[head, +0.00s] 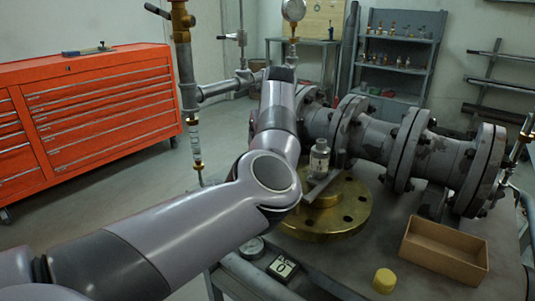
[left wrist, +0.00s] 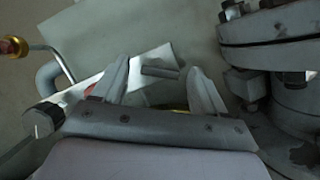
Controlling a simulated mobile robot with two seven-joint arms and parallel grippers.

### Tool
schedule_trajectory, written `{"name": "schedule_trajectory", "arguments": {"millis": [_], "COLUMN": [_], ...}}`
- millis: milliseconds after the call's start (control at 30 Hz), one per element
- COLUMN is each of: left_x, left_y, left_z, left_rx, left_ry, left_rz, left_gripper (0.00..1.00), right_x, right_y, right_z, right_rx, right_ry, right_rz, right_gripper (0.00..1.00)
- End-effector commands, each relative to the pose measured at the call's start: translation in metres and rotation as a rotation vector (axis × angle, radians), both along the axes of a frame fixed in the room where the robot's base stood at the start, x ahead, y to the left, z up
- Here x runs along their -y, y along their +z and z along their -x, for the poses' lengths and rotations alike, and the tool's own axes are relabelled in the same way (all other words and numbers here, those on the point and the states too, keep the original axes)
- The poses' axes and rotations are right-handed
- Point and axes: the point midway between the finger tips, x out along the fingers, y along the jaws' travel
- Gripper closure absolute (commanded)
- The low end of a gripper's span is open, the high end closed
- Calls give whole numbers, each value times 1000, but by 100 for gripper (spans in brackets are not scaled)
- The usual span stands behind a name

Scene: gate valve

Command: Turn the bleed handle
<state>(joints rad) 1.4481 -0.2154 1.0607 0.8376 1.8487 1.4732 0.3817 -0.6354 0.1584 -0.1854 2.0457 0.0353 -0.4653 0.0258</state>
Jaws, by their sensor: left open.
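My left arm reaches from the lower left over the pipework in the head view, and its own links hide the gripper there. In the left wrist view my left gripper (left wrist: 155,72) is open. A short grey bar (left wrist: 160,71) shows between the fingertips; I cannot tell whether they touch it. Bits of red and brass show behind the gripper, mostly hidden. A dark-tipped lever (head: 157,11) sits on a brass valve (head: 181,20) atop a standpipe at upper left in the head view. I cannot tell which part is the bleed handle. My right gripper is not in view.
The large flanged grey pipe (head: 377,139) runs across the bench. A cardboard box (head: 444,258) and a yellow cap (head: 384,281) lie at the front right. A red tool cabinet (head: 90,100) stands at left.

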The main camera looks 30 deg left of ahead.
Motion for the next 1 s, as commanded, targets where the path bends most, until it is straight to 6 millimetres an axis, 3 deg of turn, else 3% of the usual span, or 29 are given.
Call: {"name": "schedule_trajectory", "arguments": {"millis": [233,567,767,1000], "left_x": [-10,-12,-12,-11], "left_y": [-29,-34,-34,-34], "left_z": [-7,-8,-8,-8], "left_rx": [-1,0,1,1], "left_ry": [0,1,0,-9], "left_rz": [-1,-1,-1,0], "left_gripper": [28,28,84,84], "right_x": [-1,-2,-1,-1], "right_y": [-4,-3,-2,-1], "right_z": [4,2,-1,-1], "right_rx": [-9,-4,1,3], "right_ry": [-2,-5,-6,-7], "right_rz": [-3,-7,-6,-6], "right_gripper": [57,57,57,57]}}
